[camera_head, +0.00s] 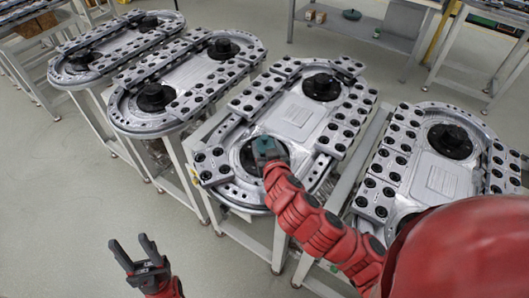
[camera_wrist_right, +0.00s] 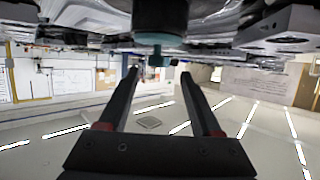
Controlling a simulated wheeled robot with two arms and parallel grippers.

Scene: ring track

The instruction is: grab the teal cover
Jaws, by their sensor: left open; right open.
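The teal cover (camera_head: 265,147) shows at the near end of the second ring track from the right, by the black round hub there. In the right wrist view, which looks upside down, the teal cover (camera_wrist_right: 158,50) adjoins a dark cylinder and lies ahead, in line with the gap between my fingers. My right gripper (camera_wrist_right: 159,72) is open with nothing between its fingers. In the head view my right arm reaches to the cover and the fingers are hard to make out. My left gripper (camera_head: 135,252) is open and empty, low at left over the floor.
The ring track (camera_head: 298,115) by my right gripper carries grey blocks with black rollers. Another track (camera_head: 441,178) stands to its right, and two more stand to the left. A shelf (camera_head: 375,33) with small items is behind. The floor (camera_head: 60,225) at lower left is clear.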

